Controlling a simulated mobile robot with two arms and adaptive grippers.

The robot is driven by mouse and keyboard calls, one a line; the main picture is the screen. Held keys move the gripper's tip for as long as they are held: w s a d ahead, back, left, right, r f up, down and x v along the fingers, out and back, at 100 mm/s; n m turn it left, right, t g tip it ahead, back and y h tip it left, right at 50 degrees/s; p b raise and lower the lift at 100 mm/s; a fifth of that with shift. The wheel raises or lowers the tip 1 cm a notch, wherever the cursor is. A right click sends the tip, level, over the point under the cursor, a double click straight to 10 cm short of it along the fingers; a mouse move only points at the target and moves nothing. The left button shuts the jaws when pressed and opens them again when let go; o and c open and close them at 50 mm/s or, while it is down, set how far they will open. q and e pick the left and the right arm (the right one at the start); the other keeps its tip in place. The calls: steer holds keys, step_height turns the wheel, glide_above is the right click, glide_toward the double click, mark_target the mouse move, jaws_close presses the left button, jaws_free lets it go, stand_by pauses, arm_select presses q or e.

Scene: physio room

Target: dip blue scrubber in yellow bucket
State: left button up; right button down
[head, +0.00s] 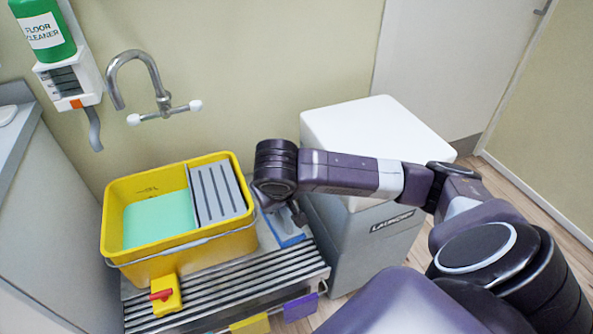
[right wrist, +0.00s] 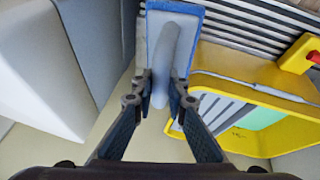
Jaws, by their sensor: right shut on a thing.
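The yellow bucket (head: 178,248) stands at the left on a slatted metal rack. Pale green liquid (head: 158,220) shows in its left part, and a grey slotted insert (head: 217,192) fills its right part. My right gripper (head: 283,212) is just right of the bucket, shut on the grey handle of the blue scrubber (head: 290,240). In the right wrist view the scrubber (right wrist: 193,30) is a blue-edged rectangular pad with a grey handle between the fingertips (right wrist: 166,92). The bucket also shows there (right wrist: 245,70). I cannot tell whether the scrubber touches the rack. My left gripper is not in view.
A wall tap (head: 150,88) arches above the bucket's back. A floor cleaner bottle (head: 43,28) sits in a wall dispenser. A white-topped grey cabinet (head: 365,135) stands right of the rack (head: 225,287). A yellow block with a red tap (head: 166,295) is at the bucket's front.

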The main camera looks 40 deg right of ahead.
steer(key=s+a+r+n, duration=0.1)
steer(key=a+r, duration=1)
steer(key=shift+s+a+r+y, duration=0.3)
steer(key=shift+s+a, duration=0.05)
